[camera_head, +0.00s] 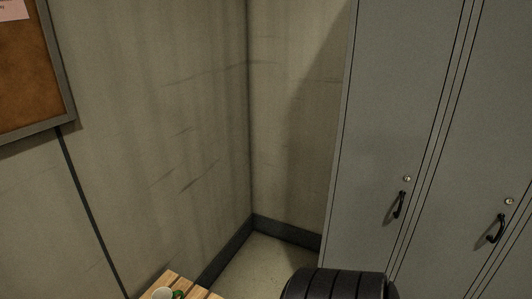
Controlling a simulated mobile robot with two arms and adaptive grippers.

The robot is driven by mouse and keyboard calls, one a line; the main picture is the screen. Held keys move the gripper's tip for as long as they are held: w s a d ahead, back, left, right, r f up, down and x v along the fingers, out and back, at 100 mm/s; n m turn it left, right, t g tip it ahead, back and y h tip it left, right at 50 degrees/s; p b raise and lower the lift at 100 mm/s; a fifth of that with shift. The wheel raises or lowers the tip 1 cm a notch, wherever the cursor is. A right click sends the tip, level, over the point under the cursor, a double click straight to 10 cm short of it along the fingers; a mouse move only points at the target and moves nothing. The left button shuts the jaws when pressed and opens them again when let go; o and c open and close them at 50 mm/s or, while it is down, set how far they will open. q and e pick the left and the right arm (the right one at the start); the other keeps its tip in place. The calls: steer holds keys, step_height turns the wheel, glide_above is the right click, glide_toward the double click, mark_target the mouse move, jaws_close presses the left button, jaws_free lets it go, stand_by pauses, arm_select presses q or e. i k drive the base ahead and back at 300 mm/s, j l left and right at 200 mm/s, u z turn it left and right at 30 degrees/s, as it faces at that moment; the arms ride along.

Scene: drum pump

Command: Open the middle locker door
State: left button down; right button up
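A grey metal locker bank fills the right side of the head view. Its leftmost visible door (395,110) is closed, with a black handle (398,205) and a small round lock (407,179) above it. The door to its right (490,130), cut off by the picture edge, is also closed. It has its own black handle (496,228) and lock (509,201). I cannot tell for certain which door is the middle one, as the bank runs out of view. Neither of my grippers shows.
A dark ribbed rounded object, perhaps a tyre (335,284), stands low in front of the lockers. A slatted wooden surface (173,281) with a white cup (162,294) is at the bottom left. A cork board (28,70) hangs on the left wall. Bare floor (262,252) shows in the corner.

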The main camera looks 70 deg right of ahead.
mark_target(483, 173)
steer(key=z, duration=3.55)
